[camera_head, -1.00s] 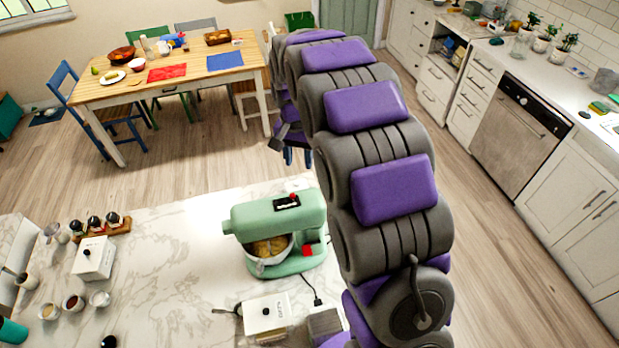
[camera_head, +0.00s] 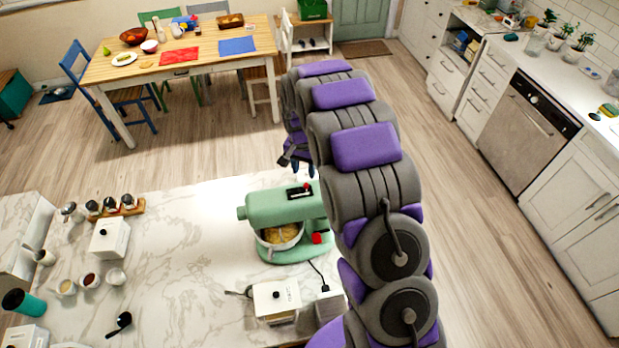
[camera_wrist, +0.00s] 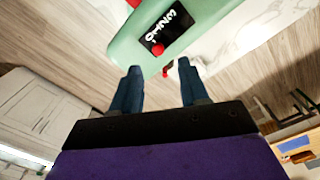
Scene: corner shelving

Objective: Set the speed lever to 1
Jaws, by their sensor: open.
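The green mixer (camera_head: 272,210) stands on the marble counter. Its head has a black speed panel (camera_head: 297,192) with a small red speed lever (camera_head: 306,187). In the wrist view the green mixer head (camera_wrist: 185,22) fills the top. The black panel (camera_wrist: 164,28) shows white digits, and the red lever knob (camera_wrist: 158,48) is at its edge. My gripper (camera_wrist: 158,70) is open and empty. Its two blue fingers point toward the panel, with the lever knob between them in the picture and apart from both. I cannot tell the lever's exact setting.
A bowl of yellowish food (camera_head: 281,236) sits under the mixer head, and a red knob (camera_head: 317,238) is on its base. A white box (camera_head: 275,300) stands in front. The dining table (camera_head: 180,62) is behind.

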